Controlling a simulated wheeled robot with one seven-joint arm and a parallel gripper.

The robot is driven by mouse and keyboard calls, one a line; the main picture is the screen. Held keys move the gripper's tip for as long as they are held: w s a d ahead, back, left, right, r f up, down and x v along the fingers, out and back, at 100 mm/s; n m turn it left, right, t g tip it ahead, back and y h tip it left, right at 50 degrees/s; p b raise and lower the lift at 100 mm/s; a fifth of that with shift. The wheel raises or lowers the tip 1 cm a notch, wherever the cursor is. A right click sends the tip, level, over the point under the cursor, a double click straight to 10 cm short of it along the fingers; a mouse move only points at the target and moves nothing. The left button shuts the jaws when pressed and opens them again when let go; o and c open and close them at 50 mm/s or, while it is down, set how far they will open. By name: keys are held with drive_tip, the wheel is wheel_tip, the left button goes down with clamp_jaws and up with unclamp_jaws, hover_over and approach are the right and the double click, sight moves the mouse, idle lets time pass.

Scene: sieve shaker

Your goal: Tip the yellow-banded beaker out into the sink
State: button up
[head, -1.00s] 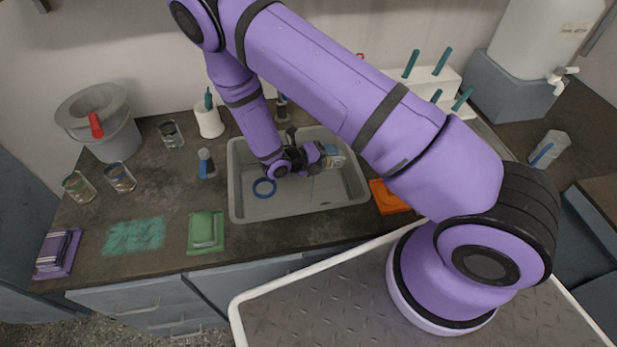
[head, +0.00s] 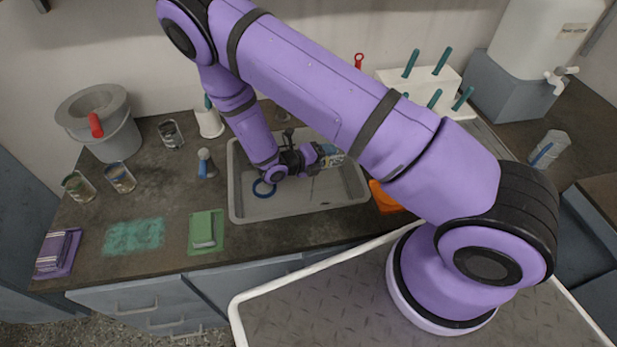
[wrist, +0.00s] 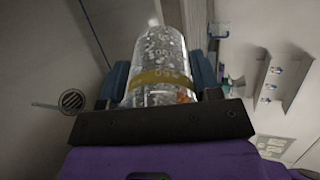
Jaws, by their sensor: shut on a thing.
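The yellow-banded beaker (wrist: 160,62) is clear glass with graduation marks and a yellow band around it. In the wrist view it sits between the two blue finger pads of my gripper (wrist: 162,85), which is shut on it. In the head view my gripper (head: 312,160) holds it low over the grey sink (head: 236,195), toward the sink's right side. The beaker (head: 333,157) looks tilted well over there, and my arm partly hides it. A small orange patch shows near its base in the wrist view. I cannot tell how much it holds.
Several glass beakers and a grey bucket (head: 104,125) stand to the left. A white rack (head: 425,82) stands behind.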

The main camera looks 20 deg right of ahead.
drive_tip(key=shift+a+r+h, duration=0.25)
drive_tip(key=shift+a+h, duration=0.4)
drive_tip(key=shift+h, duration=0.25)
idle(0.4)
drive_tip(key=shift+s+a+r+h, duration=0.1)
drive_tip(key=shift+a+r+h, duration=0.2)
drive_tip(key=shift+h, duration=0.6)
idle(0.6)
